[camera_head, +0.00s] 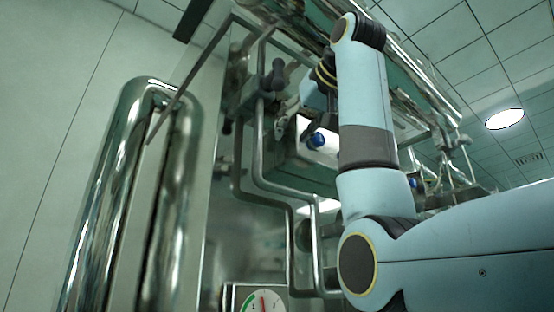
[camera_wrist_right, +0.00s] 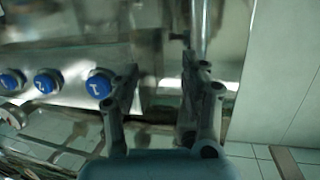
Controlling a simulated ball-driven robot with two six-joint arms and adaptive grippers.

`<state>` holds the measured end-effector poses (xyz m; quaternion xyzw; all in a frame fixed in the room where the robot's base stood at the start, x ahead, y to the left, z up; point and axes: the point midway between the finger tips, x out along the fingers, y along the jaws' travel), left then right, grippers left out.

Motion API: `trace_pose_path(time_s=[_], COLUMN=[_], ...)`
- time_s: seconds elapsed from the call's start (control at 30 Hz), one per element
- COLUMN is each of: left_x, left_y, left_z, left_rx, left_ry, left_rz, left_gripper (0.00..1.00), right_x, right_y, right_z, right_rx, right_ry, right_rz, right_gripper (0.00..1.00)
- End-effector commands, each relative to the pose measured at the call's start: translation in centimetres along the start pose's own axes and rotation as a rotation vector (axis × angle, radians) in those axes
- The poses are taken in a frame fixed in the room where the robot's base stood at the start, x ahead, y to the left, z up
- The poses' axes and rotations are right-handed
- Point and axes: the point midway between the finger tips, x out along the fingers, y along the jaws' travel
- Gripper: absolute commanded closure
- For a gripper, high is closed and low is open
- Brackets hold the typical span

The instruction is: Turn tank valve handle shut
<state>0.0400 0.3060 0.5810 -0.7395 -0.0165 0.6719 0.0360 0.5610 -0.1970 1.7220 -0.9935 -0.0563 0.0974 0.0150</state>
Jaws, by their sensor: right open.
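My right arm comes in from the right in the head view and reaches up in front of the steel pipework. My right gripper (camera_head: 284,122) is partly hidden there, beside a box with blue-capped knobs. In the right wrist view my right gripper (camera_wrist_right: 160,78) is open, its two dark fingers apart with nothing clearly held between them. A steel pipe (camera_wrist_right: 200,28) runs just beyond the right finger, with a small dark fitting beside it. A dark valve-like fitting (camera_head: 277,76) sits on the pipework in the head view. I cannot tell which part is the valve handle. My left gripper is not in view.
Blue-capped knobs (camera_wrist_right: 98,85) line a metal panel left of the fingers. A large shiny steel cylinder (camera_head: 110,210) stands at the left of the head view. A dial gauge (camera_head: 263,301) is at the bottom. Bent pipes (camera_head: 247,185) crowd the middle.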

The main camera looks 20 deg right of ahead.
Motion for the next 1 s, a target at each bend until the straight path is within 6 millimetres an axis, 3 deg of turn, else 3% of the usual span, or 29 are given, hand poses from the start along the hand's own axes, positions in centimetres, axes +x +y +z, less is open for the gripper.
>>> trace_pose_path(time_s=[0.03, 0.13, 0.23, 0.37, 0.53, 0.8, 1.0], left_x=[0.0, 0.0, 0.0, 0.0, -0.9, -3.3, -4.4], left_y=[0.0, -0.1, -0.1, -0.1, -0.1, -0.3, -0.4], left_z=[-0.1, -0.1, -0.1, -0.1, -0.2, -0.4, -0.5], left_rx=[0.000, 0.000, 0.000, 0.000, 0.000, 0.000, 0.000], left_ry=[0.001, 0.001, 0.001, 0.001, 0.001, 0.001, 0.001], left_rz=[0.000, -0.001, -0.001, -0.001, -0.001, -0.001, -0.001], left_gripper=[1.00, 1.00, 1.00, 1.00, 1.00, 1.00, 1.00], right_x=[-2.9, -7.0, -10.3, -12.5, -11.2, -5.9, -3.1], right_y=[-0.9, -2.2, -3.2, -3.8, -4.0, -4.2, -4.3], right_z=[-3.7, -8.1, -11.0, -12.7, -13.4, -14.6, -15.0], right_rx=[-0.010, -0.025, -0.036, -0.044, -0.045, -0.045, -0.045], right_ry=[0.051, 0.114, 0.157, 0.185, 0.186, 0.186, 0.188], right_rz=[-0.010, -0.024, -0.033, -0.038, -0.039, -0.040, -0.039], right_gripper=[0.55, 0.55, 0.55, 0.55, 0.55, 0.55, 0.55])
